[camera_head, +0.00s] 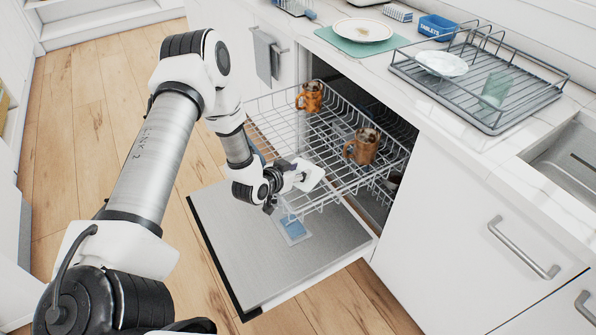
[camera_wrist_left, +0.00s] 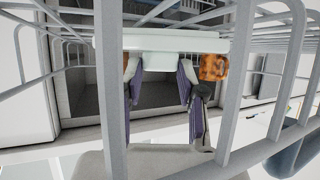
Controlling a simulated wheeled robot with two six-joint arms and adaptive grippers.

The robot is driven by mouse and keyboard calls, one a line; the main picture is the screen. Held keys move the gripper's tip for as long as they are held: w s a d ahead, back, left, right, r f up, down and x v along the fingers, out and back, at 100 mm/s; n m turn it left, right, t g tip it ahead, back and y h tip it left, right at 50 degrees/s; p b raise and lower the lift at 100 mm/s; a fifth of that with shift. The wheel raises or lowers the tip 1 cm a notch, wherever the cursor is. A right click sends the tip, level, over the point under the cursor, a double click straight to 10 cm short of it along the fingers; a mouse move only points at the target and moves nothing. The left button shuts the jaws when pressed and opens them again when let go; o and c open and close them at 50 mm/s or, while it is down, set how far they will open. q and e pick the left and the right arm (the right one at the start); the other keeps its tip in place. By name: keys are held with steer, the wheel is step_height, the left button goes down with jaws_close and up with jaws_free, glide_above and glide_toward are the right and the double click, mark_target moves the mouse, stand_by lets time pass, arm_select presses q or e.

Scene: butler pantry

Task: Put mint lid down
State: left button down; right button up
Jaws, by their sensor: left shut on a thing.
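My left gripper (camera_head: 283,181) is at the left front corner of the pulled-out wire dish rack (camera_head: 300,128). I cannot tell whether the lid touches the rack. My right gripper is not in view.
Two orange-brown mugs, one at the back (camera_head: 309,97) and one at the right (camera_head: 361,147), stand in the rack. The open dishwasher door (camera_head: 250,240) lies below. A dish drainer (camera_head: 520,112), a plate (camera_head: 362,29) and a blue tablets box (camera_head: 437,27) are on the counter.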

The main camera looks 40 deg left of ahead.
arm_select(q)
steer(key=shift+s, duration=0.1)
steer(key=c, duration=0.7)
jaws_free()
steer(key=shift+f, duration=0.1)
steer(key=shift+r, duration=0.35)
steer(key=p+v, duration=0.2)
steer(key=v, duration=0.9)
steer(key=shift+p, duration=0.35)
steer(key=shift+s+r, duration=0.1)
steer(key=shift+s, duration=0.35)
